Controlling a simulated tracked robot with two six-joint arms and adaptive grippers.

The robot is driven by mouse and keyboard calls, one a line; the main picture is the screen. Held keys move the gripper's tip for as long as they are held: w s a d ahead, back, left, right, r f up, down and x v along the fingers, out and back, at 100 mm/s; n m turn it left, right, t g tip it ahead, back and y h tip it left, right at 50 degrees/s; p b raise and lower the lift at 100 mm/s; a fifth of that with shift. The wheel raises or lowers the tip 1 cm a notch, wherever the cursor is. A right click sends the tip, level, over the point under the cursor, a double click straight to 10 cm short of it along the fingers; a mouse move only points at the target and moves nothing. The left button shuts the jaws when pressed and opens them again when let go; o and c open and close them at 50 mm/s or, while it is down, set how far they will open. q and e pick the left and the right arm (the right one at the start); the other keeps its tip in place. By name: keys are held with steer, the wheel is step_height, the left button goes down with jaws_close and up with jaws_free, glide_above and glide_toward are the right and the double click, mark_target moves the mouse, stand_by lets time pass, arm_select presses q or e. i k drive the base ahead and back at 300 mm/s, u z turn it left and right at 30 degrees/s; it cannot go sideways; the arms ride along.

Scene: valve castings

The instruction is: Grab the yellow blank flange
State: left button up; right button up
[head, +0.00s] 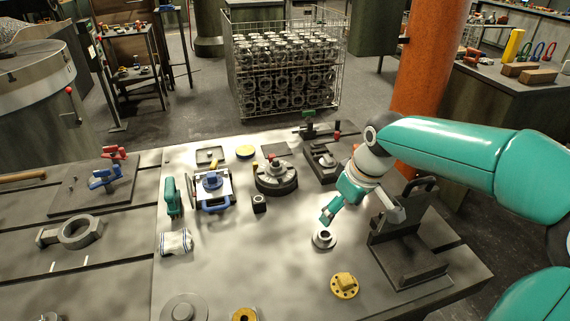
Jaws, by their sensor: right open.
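A yellow round flange (344,286) with bolt holes lies flat on the light tabletop, towards the front right. It looks closed in the middle. My right gripper (362,212) is open and empty, above the table behind this flange and apart from it. One finger is over a small grey flanged part (323,238); I cannot tell whether they touch. A yellow ring with a dark centre (243,315) is cut off at the bottom edge. A plain yellow disc (245,152) lies at the back. My left gripper is not in view.
A dark angle-plate fixture (405,262) stands right of the flange, close to my right gripper. A round dark chuck (276,178), a blue-handled vise (211,189) and a rag (175,242) are further left. The table between rag and flange is mostly clear.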

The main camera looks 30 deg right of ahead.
mark_target(343, 285)
steer(key=k, duration=1)
